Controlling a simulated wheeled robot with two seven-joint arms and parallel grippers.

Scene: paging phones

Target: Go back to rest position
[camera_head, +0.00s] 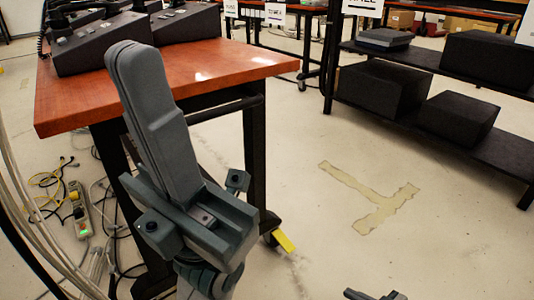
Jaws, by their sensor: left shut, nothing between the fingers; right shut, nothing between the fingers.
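My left gripper (128,55) is large in the head view, in front of the red-brown table (225,62). Its two long grey fingers point up and lie flat together, with nothing between them. They hide part of the table top and one table leg. Only a small dark part of my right gripper (374,295) shows at the bottom edge, right of centre, over the floor. The rest of it is out of the picture. It holds nothing that I can see. Black desk phones (95,42) stand on the table at the upper left, apart from both grippers.
A black shelf (437,140) with dark boxes (383,90) stands at the right. Cables and a power strip (79,210) lie on the floor at the left. A yellow-tipped caster (284,241) sits under the table. The floor between table and shelf is clear, with a worn tape mark (372,195).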

